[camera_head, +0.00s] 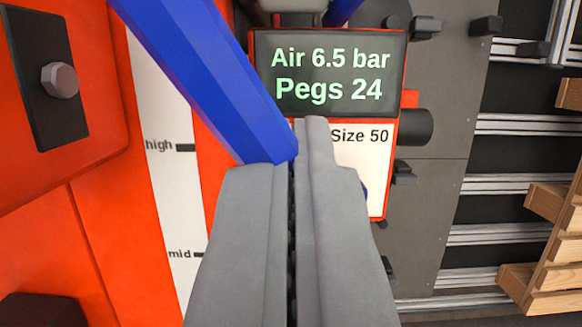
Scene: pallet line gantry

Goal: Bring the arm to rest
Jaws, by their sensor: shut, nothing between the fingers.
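My gripper (293,165) shows in the head camera view as two grey fingers reaching up from the bottom edge. The fingers are closed together with only a thin dark seam between them, and nothing is held. Their tips overlap the display panel and the end of a blue bar (210,75) in the picture. I cannot tell whether the fingers touch the bar.
A panel (330,75) reads "Air 6.5 bar" and "Pegs 24", with a "Size 50" label (362,150) below. A white scale strip (165,190) marked high and mid runs along orange bodywork (60,240) at left. Wooden slats (545,285) and metal rails (500,185) lie at right.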

